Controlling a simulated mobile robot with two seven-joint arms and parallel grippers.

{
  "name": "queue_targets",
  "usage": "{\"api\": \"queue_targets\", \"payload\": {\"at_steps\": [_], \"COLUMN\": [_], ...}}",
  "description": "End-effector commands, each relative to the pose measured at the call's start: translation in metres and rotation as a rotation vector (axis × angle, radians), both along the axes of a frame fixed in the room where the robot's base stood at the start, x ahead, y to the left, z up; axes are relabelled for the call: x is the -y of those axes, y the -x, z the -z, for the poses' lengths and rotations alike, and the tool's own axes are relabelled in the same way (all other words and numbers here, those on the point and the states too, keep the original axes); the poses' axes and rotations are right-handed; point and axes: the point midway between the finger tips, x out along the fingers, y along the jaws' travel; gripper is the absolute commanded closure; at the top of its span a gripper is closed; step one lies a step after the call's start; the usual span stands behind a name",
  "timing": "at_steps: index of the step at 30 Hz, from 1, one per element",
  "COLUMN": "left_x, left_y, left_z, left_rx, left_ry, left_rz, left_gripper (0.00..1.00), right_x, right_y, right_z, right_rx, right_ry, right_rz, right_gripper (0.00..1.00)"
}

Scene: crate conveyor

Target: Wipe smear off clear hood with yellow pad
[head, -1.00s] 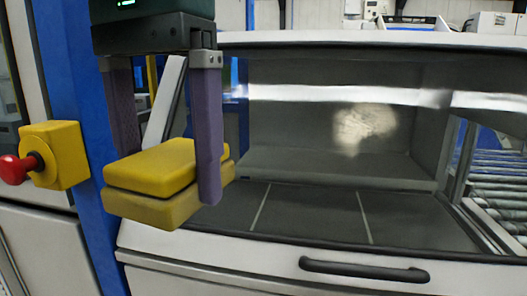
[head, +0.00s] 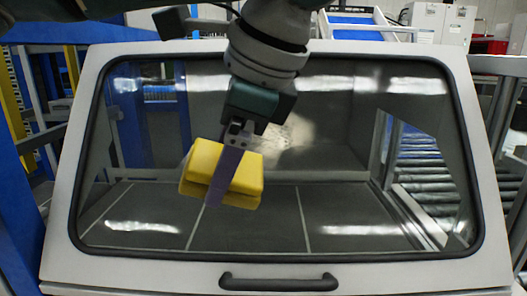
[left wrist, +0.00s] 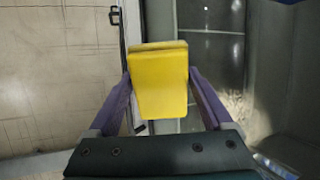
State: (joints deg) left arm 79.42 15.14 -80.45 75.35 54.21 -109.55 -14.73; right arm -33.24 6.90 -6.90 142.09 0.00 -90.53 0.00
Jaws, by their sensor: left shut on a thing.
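The clear hood (head: 340,222) has a pale frame, a black seal and a black handle (head: 278,282) along its lower edge. A pale beige smear (head: 284,138) shows on the upper middle of the pane, partly hidden by my left arm. My left gripper (head: 216,184) is shut on the yellow pad (head: 240,178), in front of the pane, below and left of the smear. One finger shows in the head view; both purple fingers flank the pad in the left wrist view (left wrist: 160,85). I cannot tell if the pad touches the pane. My right gripper is not in view.
A roller conveyor (head: 420,165) lies at the right behind the hood. Blue posts and yellow racking (head: 12,110) stand at the left. White boxes (head: 440,22) stand at the back right. The pane's right half is free in front.

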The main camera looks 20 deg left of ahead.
Motion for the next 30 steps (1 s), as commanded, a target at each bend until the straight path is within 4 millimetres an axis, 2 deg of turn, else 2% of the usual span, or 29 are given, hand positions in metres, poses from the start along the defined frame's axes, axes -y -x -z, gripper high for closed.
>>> {"api": "queue_targets", "payload": {"at_steps": [1, 4, 9, 12, 20, 30], "left_x": [0.003, 0.005, 0.008, 0.010, 0.011, 0.004], "left_y": [-0.004, -0.013, -0.031, -0.038, -0.046, -0.069], "left_z": [-0.005, -0.006, -0.022, -0.030, -0.035, -0.012], "left_rx": [0.013, 0.053, 0.188, 0.260, 0.340, 0.342], "left_ry": [-0.033, -0.092, -0.210, -0.252, -0.296, -0.298], "left_rz": [0.101, 0.276, 0.622, 0.750, 0.862, 0.863], "left_gripper": [0.60, 0.60, 0.60, 0.60, 0.60, 0.60], "right_x": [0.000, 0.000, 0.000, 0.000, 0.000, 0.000], "right_y": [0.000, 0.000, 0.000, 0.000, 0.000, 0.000], "right_z": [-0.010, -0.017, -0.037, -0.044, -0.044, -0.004], "right_rx": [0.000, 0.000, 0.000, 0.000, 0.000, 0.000], "right_ry": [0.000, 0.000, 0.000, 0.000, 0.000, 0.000], "right_rz": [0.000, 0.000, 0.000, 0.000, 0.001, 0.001], "right_gripper": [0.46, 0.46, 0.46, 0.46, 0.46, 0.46]}}
